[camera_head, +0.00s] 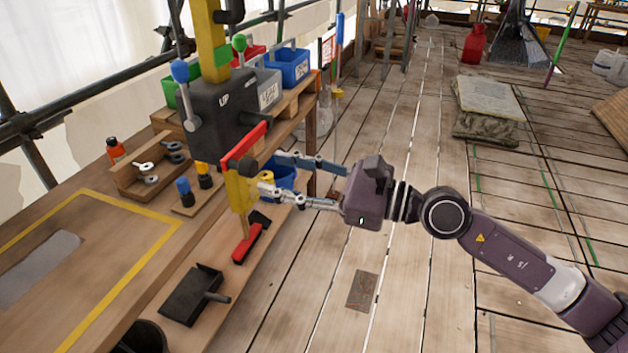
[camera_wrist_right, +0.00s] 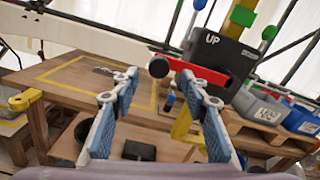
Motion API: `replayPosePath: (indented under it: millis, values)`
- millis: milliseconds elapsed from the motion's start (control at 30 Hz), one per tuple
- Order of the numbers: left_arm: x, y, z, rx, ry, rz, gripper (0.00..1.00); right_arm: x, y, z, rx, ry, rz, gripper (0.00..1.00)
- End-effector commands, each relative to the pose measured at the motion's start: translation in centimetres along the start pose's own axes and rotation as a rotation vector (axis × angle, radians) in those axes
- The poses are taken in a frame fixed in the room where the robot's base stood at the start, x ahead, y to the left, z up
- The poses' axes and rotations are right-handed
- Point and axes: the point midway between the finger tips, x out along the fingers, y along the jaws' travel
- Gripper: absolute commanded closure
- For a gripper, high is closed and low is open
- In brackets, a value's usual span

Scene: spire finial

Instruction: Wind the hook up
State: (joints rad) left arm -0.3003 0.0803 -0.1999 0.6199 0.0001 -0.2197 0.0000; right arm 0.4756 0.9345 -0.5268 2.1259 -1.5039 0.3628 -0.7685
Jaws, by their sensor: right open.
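The winch is a dark box marked UP (camera_head: 222,112) on a yellow post (camera_head: 209,40). Its red crank arm (camera_head: 246,143) slants down to the left and ends in a black knob (camera_head: 246,167). My right gripper (camera_head: 269,173) is open and empty, its fingers pointing at the knob from the right. In the right wrist view, the knob (camera_wrist_right: 158,67) shows above the gap between the open fingers (camera_wrist_right: 157,88), and the red crank arm (camera_wrist_right: 203,78) runs right from it. I see no contact. I cannot make out the hook. My left gripper is not in view.
A wooden workbench (camera_head: 115,262) with a yellow taped outline stands at left. A dustpan (camera_head: 195,295) and red brush (camera_head: 248,243) lie below the winch. Blue bins (camera_head: 289,66) stand behind it. The plank floor (camera_head: 400,300) at right is mostly clear.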

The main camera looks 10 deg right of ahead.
Motion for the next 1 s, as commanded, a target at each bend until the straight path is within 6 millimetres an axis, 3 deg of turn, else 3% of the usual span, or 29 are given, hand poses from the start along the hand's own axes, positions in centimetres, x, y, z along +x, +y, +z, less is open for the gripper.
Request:
replayPosePath:
  millis: [200,433,1000]
  values:
    - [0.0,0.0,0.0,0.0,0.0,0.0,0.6,-3.1,0.0,-0.2,0.004,0.004,-0.001,0.59]
    - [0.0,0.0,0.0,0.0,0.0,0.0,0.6,-5.3,0.1,-0.1,0.004,0.002,0.0,0.59]
    - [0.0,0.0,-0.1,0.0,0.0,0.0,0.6,-6.2,0.0,0.0,0.0,0.0,0.0,0.59]
